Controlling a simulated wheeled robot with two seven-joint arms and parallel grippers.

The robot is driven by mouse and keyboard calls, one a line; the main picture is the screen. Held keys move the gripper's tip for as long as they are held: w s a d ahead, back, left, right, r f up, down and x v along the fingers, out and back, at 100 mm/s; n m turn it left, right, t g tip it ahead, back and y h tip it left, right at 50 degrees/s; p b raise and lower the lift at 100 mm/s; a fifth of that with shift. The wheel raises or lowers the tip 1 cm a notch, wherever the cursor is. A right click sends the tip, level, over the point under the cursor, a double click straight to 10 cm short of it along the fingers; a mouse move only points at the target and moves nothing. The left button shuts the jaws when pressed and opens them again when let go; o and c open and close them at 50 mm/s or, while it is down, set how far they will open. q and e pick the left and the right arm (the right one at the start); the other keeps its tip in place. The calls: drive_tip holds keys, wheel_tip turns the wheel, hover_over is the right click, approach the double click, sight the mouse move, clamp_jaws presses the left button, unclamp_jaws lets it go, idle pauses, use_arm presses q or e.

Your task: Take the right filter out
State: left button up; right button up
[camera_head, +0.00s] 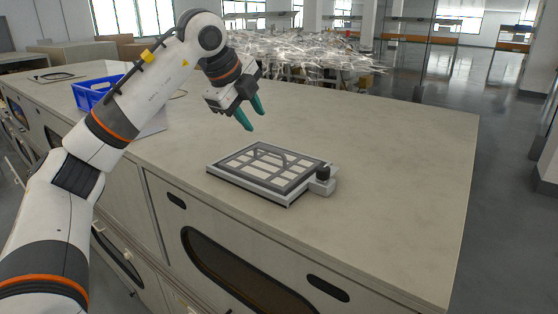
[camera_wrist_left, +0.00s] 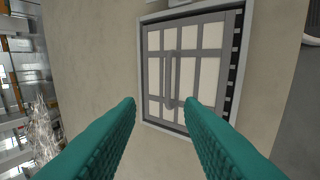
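A flat panel (camera_head: 266,166), a dark grid frame over pale panes with a raised bar handle, sits in a light housing (camera_head: 250,189) on the worktop. It looks like a filter; I see one such panel in this housing and cannot tell whether it is the right filter. In the left wrist view the panel (camera_wrist_left: 205,62) is ahead, its handle (camera_wrist_left: 171,80) between the fingers in the picture. My left gripper (camera_head: 256,119), with green fingers, is open and empty, above and behind the panel, apart from it. My right gripper is out of view.
A dark knob (camera_head: 323,172) stands at the housing's right end. A blue crate (camera_head: 90,97) is at the left behind my left arm, and a thin dark frame (camera_head: 55,77) lies farther left. The worktop (camera_head: 400,150) is clear on the right.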

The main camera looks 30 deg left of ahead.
sight(269, 149)
use_arm(q)
drive_tip(key=x, duration=0.2)
drive_tip(key=p+x, duration=0.1)
drive_tip(key=x, duration=0.1)
drive_tip(key=shift+s+f, duration=0.15)
drive_tip(key=shift+f, duration=0.25)
drive_tip(key=shift+w+d+f, duration=0.1)
drive_tip(key=shift+w+f, duration=0.15)
drive_tip(key=shift+w, duration=0.05)
drive_tip(key=shift+w+d+f+p, duration=0.1)
drive_tip(key=shift+w+f+p, duration=0.15)
drive_tip(key=shift+f+p, duration=0.55)
drive_tip(key=shift+p+x, duration=0.4)
drive_tip(key=shift+x, duration=0.75)
drive_tip(key=shift+w+f, duration=0.1)
drive_tip(key=shift+f, duration=0.3)
drive_tip(key=shift+w+f, duration=0.1)
drive_tip(key=shift+f, duration=0.05)
clamp_jaws()
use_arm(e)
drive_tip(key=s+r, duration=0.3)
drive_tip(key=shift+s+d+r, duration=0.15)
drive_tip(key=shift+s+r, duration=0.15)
